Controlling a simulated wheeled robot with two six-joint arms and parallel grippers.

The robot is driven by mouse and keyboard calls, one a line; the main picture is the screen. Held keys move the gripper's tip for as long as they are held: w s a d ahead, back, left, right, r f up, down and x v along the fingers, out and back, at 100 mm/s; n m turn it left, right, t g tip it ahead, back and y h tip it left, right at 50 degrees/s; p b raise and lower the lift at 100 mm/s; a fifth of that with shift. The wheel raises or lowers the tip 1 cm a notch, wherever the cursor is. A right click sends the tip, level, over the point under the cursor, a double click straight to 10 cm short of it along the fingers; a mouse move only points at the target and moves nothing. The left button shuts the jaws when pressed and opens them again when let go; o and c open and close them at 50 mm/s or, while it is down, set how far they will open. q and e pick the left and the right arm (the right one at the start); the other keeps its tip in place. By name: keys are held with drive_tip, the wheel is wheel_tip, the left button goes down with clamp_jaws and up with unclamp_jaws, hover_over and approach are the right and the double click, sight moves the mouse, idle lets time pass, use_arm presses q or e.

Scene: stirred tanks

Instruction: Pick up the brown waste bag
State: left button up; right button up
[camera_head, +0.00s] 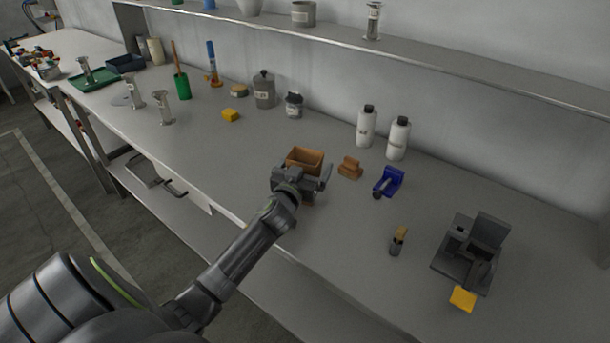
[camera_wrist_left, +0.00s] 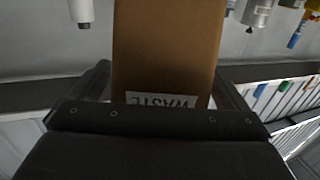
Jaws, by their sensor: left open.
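The brown waste bag (camera_head: 306,156) stands on the bench near its front edge, partly hidden behind my left gripper in the head view. In the left wrist view the bag (camera_wrist_left: 168,50) fills the middle, and its white label reading WASTE shows upside down. My left gripper (camera_head: 302,182) is at the bag, with its open fingers on either side of the bag in the wrist view. I cannot tell whether the fingers touch it. My right gripper is in neither view.
Right of the bag are a small brown block (camera_head: 350,168), a blue tool (camera_head: 388,182) and a brush (camera_head: 398,240). Two white bottles (camera_head: 366,127) stand behind. A dark device (camera_head: 470,252) and yellow block (camera_head: 463,299) are farther right.

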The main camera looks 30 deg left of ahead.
use_arm(q)
drive_tip(key=shift+w+a, duration=0.15)
drive_tip(key=shift+w, duration=0.4)
drive_tip(key=shift+c, duration=0.4)
drive_tip(key=c, duration=1)
drive_tip(key=shift+o, duration=0.2)
drive_tip(key=shift+r, duration=0.1)
